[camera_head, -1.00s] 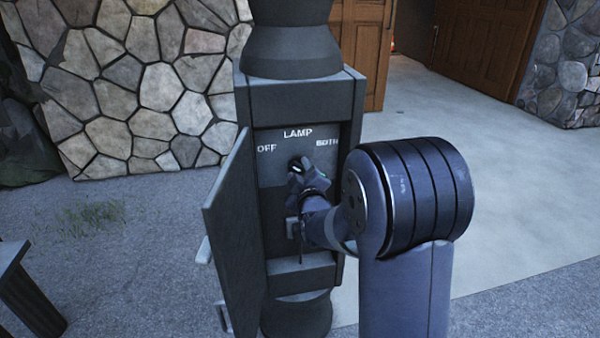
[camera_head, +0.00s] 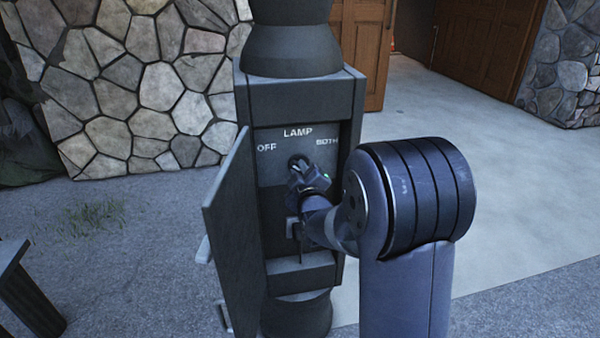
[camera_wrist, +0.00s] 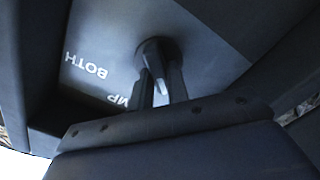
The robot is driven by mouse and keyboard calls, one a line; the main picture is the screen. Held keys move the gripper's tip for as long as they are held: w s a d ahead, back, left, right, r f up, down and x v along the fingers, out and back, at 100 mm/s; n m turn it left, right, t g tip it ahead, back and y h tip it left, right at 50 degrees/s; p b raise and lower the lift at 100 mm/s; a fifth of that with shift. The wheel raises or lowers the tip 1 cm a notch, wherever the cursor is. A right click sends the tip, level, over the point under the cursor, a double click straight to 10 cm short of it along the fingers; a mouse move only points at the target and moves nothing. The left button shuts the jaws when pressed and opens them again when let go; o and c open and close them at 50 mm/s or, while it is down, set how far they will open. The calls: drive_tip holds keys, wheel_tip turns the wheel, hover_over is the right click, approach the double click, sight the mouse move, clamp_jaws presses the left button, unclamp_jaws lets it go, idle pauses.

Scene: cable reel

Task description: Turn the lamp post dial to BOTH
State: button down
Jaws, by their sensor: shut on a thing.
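The lamp post dial (camera_head: 296,162) is a dark round knob on the grey panel (camera_head: 272,176) inside the open post box. The panel reads OFF at left, LAMP at top and BOTH at right. My gripper (camera_head: 300,170) is shut on the dial from the front and below. In the wrist view the dial (camera_wrist: 152,50) sits between my two fingertips (camera_wrist: 158,80), with a pale pointer mark showing between them. The BOTH label (camera_wrist: 88,67) shows beside it in that view. The gripper hides much of the dial in the head view, so its exact setting is unclear.
The box door (camera_head: 230,235) hangs open on the left, close to my gripper. The box walls (camera_head: 352,135) frame the panel closely. A stone wall (camera_head: 130,80) and wooden doors (camera_head: 480,40) stand behind. Open paving lies to the right.

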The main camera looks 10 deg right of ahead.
drive_tip(key=shift+f, duration=0.1)
drive_tip(key=m+b, duration=0.4)
drive_tip(key=m, duration=0.2)
drive_tip(key=m+b, duration=0.5)
drive_tip(key=m, duration=0.2)
drive_tip(key=d+m+b, duration=0.1)
drive_tip(key=m+b, duration=0.3)
drive_tip(key=m, duration=0.2)
drive_tip(key=shift+m, duration=0.3)
idle(0.5)
drive_tip(key=c, duration=1.4)
unclamp_jaws()
drive_tip(key=shift+o, duration=0.2)
drive_tip(key=shift+s, duration=0.1)
